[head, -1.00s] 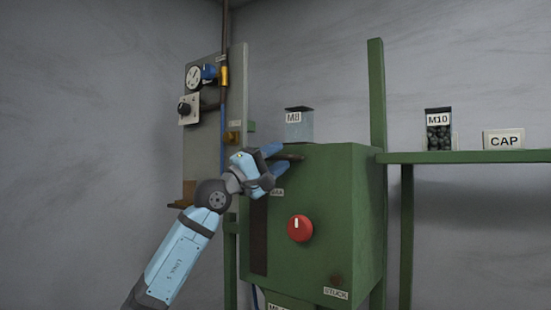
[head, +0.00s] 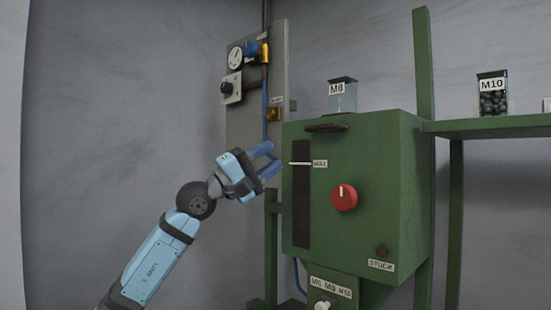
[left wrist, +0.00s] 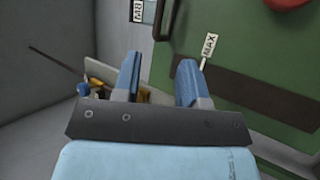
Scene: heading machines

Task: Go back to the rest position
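My left gripper (head: 268,161) is in front of the left side of the green machine (head: 375,170), apart from it, with its blue fingers spread and nothing between them. The left wrist view also shows these two fingers (left wrist: 160,80) apart and empty, with the green machine front and a MAX label (left wrist: 208,46) beyond them. My right gripper is not in view.
The machine has a red knob (head: 344,197), a dark vertical slot (head: 301,205) and an M8 container (head: 343,98) on top. A grey panel (head: 246,115) with a gauge stands behind. A green shelf (head: 490,127) holds an M10 container (head: 492,100). Free room lies left of my arm.

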